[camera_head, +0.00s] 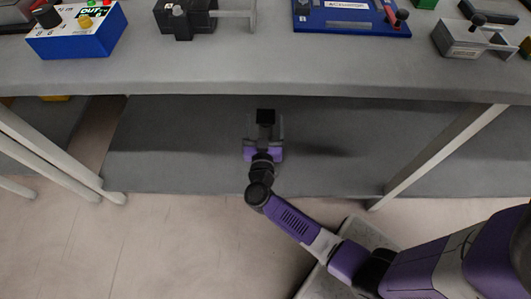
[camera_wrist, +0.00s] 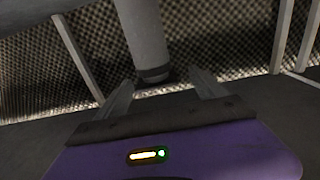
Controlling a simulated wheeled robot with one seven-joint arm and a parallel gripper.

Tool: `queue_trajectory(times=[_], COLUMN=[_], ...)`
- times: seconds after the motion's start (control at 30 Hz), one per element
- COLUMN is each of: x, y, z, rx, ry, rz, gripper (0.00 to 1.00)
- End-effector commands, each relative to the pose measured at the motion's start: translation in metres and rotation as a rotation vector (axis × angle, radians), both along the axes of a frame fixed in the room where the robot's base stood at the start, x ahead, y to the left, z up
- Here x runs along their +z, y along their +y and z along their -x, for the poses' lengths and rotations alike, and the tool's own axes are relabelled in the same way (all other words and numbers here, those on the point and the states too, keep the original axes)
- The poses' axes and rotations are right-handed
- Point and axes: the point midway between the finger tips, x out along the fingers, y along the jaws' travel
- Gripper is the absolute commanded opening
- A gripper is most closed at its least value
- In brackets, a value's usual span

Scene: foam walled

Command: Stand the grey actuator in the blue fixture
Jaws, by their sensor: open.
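My gripper (camera_head: 265,120) is open, low over the grey shelf under the table top. Its fingers point away from me, and a small black block shows between them. In the wrist view my gripper (camera_wrist: 162,90) has both fingers spread, and a grey cylinder (camera_wrist: 145,38) with a collar at its lower end shows beyond and between them. I cannot tell whether this is the actuator or a support leg. A blue board (camera_head: 350,17) with a white label lies on the table top; a blue box (camera_head: 78,32) with knobs is at left. I cannot tell which is the fixture.
The table's front edge (camera_head: 250,92) lies above my gripper. A dark clamp-like device (camera_head: 185,18) and a grey metal device (camera_head: 468,38) stand on top. Pale legs flank the lower shelf (camera_head: 160,150), which looks mostly bare.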

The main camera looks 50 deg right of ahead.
Motion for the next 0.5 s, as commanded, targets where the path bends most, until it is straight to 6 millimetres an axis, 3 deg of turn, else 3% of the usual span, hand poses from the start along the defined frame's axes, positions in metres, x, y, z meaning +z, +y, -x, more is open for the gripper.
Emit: queue_trajectory(times=[0.3, 0.5], x=[-0.005, -0.003], y=[-0.036, -0.046], z=[-0.021, -0.029], rx=[-0.001, 0.001], ry=[-0.004, -0.001], rz=[0.001, 0.000], gripper=[0.80, 0.80])
